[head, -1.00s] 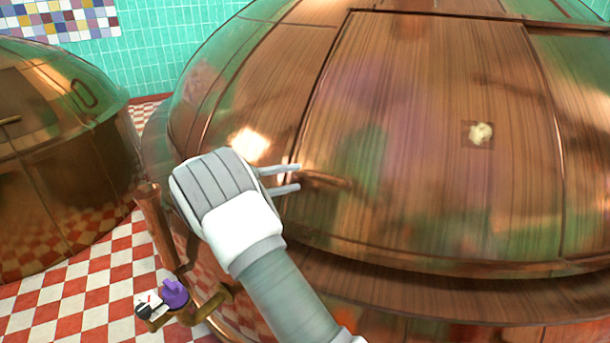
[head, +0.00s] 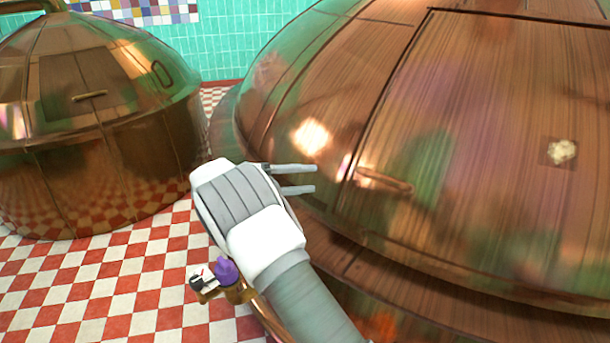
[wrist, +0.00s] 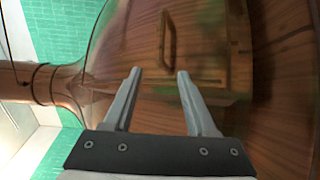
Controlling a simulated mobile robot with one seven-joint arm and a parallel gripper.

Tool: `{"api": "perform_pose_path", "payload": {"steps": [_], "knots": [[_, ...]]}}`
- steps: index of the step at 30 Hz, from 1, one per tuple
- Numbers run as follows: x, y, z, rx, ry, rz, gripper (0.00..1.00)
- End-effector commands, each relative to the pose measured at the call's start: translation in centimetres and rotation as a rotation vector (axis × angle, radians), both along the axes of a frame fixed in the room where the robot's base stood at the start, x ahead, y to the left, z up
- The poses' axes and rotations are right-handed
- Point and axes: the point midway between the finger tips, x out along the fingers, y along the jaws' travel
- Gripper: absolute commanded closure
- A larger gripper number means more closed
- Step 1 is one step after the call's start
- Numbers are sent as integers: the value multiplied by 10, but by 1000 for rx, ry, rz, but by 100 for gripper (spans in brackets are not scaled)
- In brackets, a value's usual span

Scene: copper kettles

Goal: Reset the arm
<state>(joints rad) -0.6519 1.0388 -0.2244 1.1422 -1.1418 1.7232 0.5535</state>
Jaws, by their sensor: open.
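My gripper (head: 314,179) is in the middle of the head view, in front of the left side of the large copper kettle (head: 330,80). Its two grey fingers point right, apart and with nothing between them. The handle (head: 384,181) on the kettle's wooden-looking panel (head: 470,130) lies just right of the fingertips, with a gap in the picture. In the wrist view the open fingers (wrist: 160,75) point toward the panel, and a handle (wrist: 167,40) shows beyond them.
A smaller copper kettle (head: 100,130) stands at the left. A purple object (head: 228,271) and a small black-and-white object (head: 201,279) sit on a brass-coloured fitting below my gripper. Red-and-white checked floor (head: 100,290) is open at lower left. A green tiled wall (head: 230,45) closes the back.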

Motion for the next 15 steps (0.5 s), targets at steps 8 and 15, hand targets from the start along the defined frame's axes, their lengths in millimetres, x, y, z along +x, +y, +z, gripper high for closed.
{"api": "perform_pose_path", "payload": {"steps": [8, 15], "knots": [[-15, -37, 35, 151, 49, -54, 43], [-57, -86, 76, 419, 112, -108, 43]]}}
